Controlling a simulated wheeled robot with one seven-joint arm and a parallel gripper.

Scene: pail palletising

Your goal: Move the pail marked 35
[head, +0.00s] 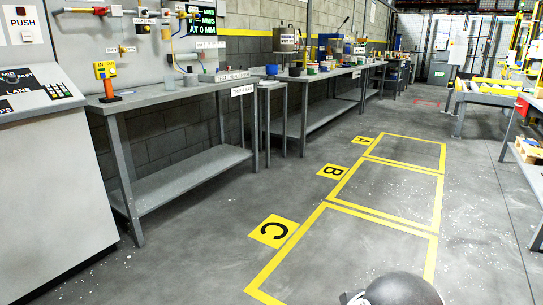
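No pail with a readable 35 shows in the head view. Small coloured containers stand on the benches at the back, among them a blue one (271,70), but they are too small to read any mark. My gripper is not in view. Three yellow-outlined floor bays run away from me, with signs C (273,231), B (333,171) and A (362,141) on their left side. All three bays look empty.
A grey bench (180,93) with a lower shelf stands at the left, beside a control cabinet (40,170). Further benches (318,74) line the wall. A roller table (488,95) and another bench (523,150) stand at the right. The middle floor is clear.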

